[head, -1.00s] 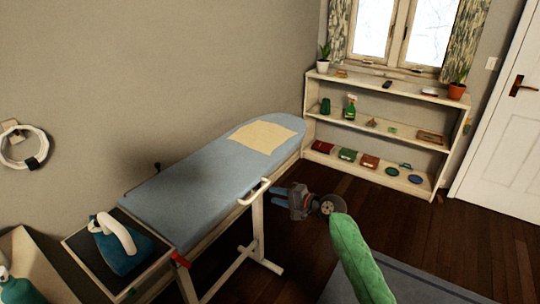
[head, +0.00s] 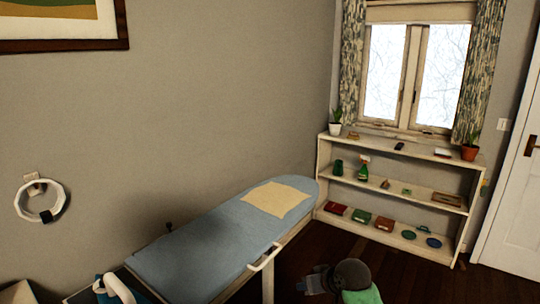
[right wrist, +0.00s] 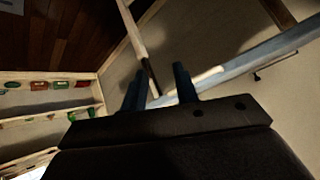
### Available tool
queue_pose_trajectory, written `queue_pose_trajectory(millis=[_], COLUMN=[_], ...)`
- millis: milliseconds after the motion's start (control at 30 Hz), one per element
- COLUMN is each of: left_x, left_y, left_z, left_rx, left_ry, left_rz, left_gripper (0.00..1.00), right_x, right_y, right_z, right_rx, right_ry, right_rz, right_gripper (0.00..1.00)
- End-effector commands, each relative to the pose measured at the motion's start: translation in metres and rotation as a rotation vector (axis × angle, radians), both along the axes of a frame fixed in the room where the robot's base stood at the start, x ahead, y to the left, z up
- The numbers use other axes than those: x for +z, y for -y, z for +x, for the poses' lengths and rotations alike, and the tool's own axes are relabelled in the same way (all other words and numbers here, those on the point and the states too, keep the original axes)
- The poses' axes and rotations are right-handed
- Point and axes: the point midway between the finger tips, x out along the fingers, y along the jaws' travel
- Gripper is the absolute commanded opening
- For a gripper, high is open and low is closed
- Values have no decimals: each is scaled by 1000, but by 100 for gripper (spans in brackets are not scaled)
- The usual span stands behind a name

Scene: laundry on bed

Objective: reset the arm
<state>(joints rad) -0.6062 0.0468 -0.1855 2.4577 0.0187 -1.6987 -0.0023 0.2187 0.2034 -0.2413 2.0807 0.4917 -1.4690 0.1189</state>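My right gripper (head: 313,281) is low in the head view, right of the ironing board (head: 195,245) and its white front rail. In the right wrist view its two dark fingers (right wrist: 158,88) stand apart with nothing held between them. A pale yellow folded cloth (head: 277,200) lies flat on the far end of the blue board. My left gripper is not in view.
A blue and white iron (head: 116,290) sits at the board's near end, cut off by the frame. A white shelf (head: 395,166) with plants, bottles and books stands under the window. Dark floor (head: 372,252) lies open between board and shelf. A white door is at right.

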Motion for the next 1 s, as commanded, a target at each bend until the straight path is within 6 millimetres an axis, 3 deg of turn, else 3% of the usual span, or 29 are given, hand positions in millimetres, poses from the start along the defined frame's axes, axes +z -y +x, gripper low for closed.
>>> queue_pose_trajectory(millis=[200,500,767,1000], left_x=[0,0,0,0], left_y=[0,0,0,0], left_z=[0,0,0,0], left_rx=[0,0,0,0], left_ry=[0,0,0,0], left_rz=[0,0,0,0], left_gripper=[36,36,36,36], right_x=[-22,-59,-93,-136], right_y=[25,50,55,50], right_z=[-72,-175,-257,-335], right_rx=[-29,-117,-156,-147], right_ry=[-22,-124,-223,-365], right_rz=[-201,-318,-323,-304], right_gripper=[30,30,30,30])
